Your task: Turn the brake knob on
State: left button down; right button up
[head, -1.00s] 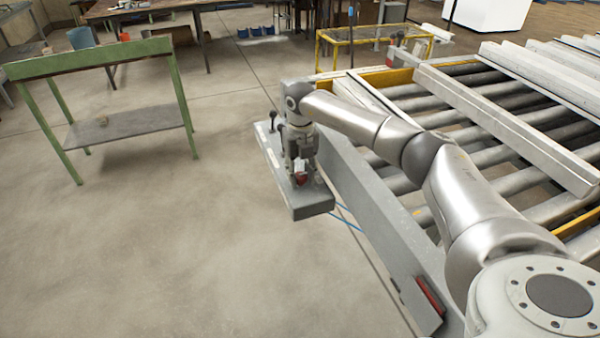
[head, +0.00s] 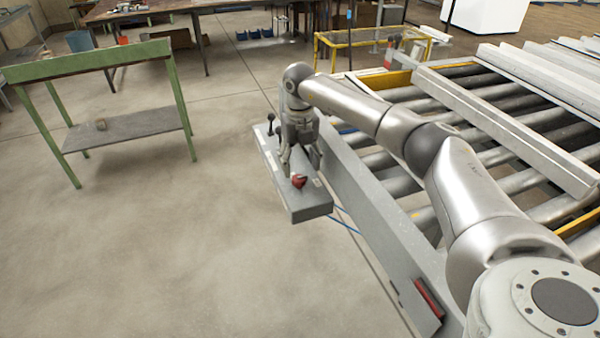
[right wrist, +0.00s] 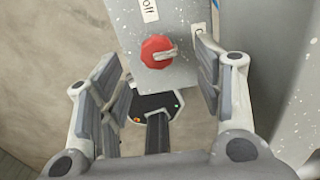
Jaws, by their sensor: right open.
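The red brake knob (head: 298,181) sits on top of the grey control box (head: 308,206). In the right wrist view the knob (right wrist: 157,50) is a red disc with a pale pointer aimed right, roughly at a label (right wrist: 199,29) partly hidden by a finger. An "off" label (right wrist: 149,10) lies above the knob. My right gripper (head: 303,163) hangs over the box, pointing down, with its fingers spread. In the right wrist view the open gripper (right wrist: 160,66) has a finger on each side of the knob, with gaps. My left gripper is not in view.
A small black lever (head: 270,124) stands at the box's far end. The grey conveyor side rail (head: 380,220) runs close along the box's right, with rollers and metal profiles (head: 505,130) beyond. Floor left of the box is clear up to a green stand (head: 90,60).

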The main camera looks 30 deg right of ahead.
aim_at(300, 176)
notch_tip(300, 176, up, 7)
jog(key=shift+r, duration=0.15)
dwell(0.6)
